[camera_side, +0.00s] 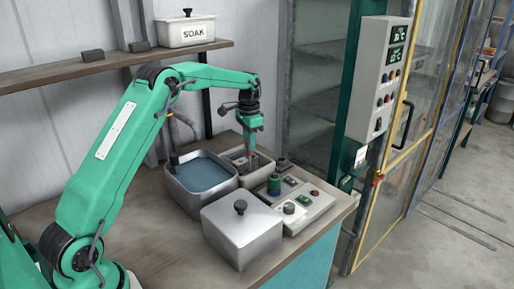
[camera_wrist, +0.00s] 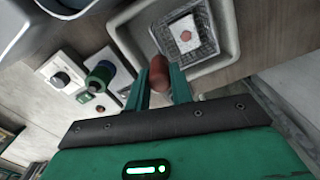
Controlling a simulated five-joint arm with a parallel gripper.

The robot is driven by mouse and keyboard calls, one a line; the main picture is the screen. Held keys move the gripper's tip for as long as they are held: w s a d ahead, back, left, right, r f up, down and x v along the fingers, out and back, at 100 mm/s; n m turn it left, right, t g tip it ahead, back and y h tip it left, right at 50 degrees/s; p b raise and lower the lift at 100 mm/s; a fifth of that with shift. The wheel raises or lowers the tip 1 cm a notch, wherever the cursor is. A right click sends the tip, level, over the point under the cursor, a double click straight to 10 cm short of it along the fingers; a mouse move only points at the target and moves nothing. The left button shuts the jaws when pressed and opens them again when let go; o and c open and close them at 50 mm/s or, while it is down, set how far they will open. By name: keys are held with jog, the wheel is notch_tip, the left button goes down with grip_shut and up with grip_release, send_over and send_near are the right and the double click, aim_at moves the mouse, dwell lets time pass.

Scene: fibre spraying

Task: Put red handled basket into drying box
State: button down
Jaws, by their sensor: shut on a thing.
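My gripper (camera_side: 251,148) is over the small grey basin (camera_side: 265,172) on the bench, pointing down. In the wrist view my gripper (camera_wrist: 160,88) is shut on the red handle (camera_wrist: 158,72) of the wire basket. The basket (camera_wrist: 205,42) shows within the rim of the basin (camera_wrist: 228,50), with a pale square and a reddish patch inside it. Whether it touches the basin floor is not clear. In the side view the basket is small and partly hidden. The tall cabinet (camera_side: 312,103) with shelves, seemingly the drying box, stands open behind the bench's right end.
A water-filled tub (camera_side: 203,175) is left of the basin. A lidded metal box (camera_side: 241,230) and a control box (camera_side: 302,206) with knobs stand in front. A panel with green displays (camera_side: 382,75) and a yellow-framed door (camera_side: 405,150) are at the cabinet's right.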

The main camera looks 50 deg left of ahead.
jog(key=c, duration=1.2)
grip_release()
jog(key=shift+f, duration=0.1)
jog(key=shift+c, duration=0.2)
notch_tip(320, 180, up, 12)
jog(key=shift+r, duration=0.2)
